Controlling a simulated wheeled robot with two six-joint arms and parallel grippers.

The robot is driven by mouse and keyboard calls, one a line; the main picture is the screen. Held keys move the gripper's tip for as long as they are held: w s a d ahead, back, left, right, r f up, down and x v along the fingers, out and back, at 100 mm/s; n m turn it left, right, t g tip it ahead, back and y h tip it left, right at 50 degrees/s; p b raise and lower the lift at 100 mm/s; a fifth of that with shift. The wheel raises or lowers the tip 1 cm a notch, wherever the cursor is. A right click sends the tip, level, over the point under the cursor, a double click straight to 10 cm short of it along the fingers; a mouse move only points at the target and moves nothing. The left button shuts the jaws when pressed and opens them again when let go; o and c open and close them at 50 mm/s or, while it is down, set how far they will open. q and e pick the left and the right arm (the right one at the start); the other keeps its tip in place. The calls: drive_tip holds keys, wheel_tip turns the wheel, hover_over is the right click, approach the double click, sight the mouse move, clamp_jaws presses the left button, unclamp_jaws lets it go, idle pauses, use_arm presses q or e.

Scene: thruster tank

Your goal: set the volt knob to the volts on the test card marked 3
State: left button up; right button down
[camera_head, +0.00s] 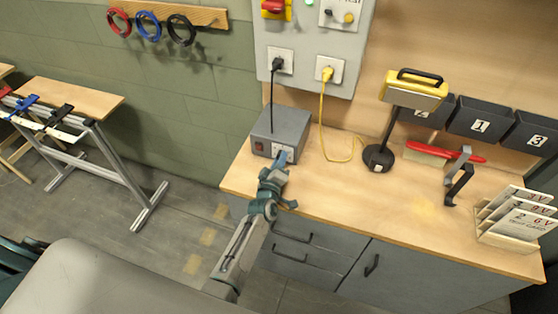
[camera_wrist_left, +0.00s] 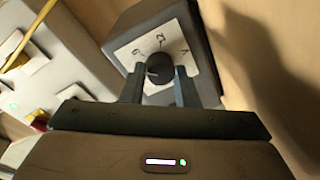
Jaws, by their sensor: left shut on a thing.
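The grey power supply box (camera_head: 281,133) stands at the left end of the workbench, with a red switch on its front. In the left wrist view its white dial plate (camera_wrist_left: 127,54) shows "12" and "V"; another mark at the left is hard to read. The black volt knob (camera_wrist_left: 159,70) is between the fingers of my left gripper (camera_wrist_left: 160,88), which is shut on it. The knob's exact setting is unclear. My left gripper (camera_head: 282,160) hides the knob in the head view.
A black stand (camera_head: 378,157) holds a yellow-and-black device (camera_head: 415,88). Dark numbered bins (camera_head: 480,119) hang on the back wall. A red-handled tool (camera_head: 444,152) and a dark bracket (camera_head: 459,180) are at the right. The bench middle is mostly clear. A yellow cable (camera_head: 322,115) runs beside the box.

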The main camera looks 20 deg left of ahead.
use_arm(q)
drive_tip(key=shift+f+m, duration=0.1)
drive_tip(key=shift+m, duration=0.2)
idle(0.4)
drive_tip(key=o, duration=1)
drive_tip(key=shift+c, duration=0.2)
drive_tip(key=s+b, duration=0.1)
drive_tip(key=s, duration=0.2)
drive_tip(key=s+b, duration=0.1)
drive_tip(key=s, duration=0.2)
drive_tip(key=s+b, duration=0.1)
drive_tip(key=s, duration=0.3)
drive_tip(key=shift+d, duration=0.35)
drive_tip(key=shift+s+r, duration=0.2)
drive_tip(key=shift+s, duration=0.2)
drive_tip(key=shift+b, duration=0.3)
